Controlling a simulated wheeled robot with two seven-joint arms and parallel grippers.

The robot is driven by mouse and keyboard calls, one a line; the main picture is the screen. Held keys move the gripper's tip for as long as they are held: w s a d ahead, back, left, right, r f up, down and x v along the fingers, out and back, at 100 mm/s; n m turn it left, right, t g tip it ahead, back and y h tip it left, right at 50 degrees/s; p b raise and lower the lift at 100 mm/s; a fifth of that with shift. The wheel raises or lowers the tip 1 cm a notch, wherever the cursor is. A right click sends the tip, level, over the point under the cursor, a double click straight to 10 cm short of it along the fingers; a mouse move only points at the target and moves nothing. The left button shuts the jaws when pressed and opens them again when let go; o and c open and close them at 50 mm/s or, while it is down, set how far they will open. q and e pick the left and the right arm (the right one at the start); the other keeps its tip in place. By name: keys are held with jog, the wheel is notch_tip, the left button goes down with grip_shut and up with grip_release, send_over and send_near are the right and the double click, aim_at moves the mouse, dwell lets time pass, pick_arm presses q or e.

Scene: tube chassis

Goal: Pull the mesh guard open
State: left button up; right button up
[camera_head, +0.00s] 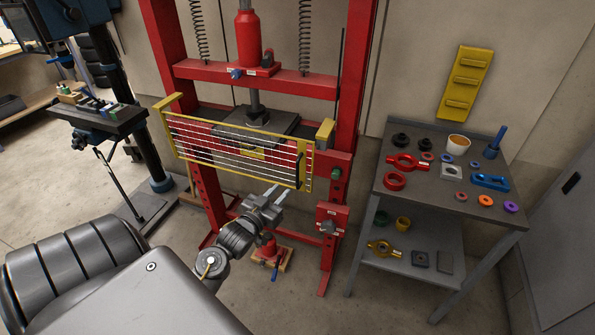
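The mesh guard (238,151) is a yellow frame with thin horizontal bars. It stands across the front of the red press (358,70), spanning from the left post to near the right post. A dark upright handle (300,171) is at its right end. A yellow block (325,133) sits on the press beside that end. I cannot tell the depth gap to the guard. My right gripper is out of view.
A grey two-level cart (448,203) with rings and small parts stands to the right. A blue drill press (98,125) stands to the left. A red jack (268,250) sits low between the press posts. Floor is open between press and cart.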

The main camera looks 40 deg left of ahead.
aim_at(297, 174)
pick_arm(q)
jog(key=w, duration=0.3)
jog(key=w+a+p, duration=0.1)
jog(key=w, duration=0.6)
jog(key=shift+w+a+p, duration=0.3)
jog(key=shift+w+p, duration=0.1)
jog(key=shift+c, duration=0.5)
jog(key=c, duration=0.5)
grip_shut()
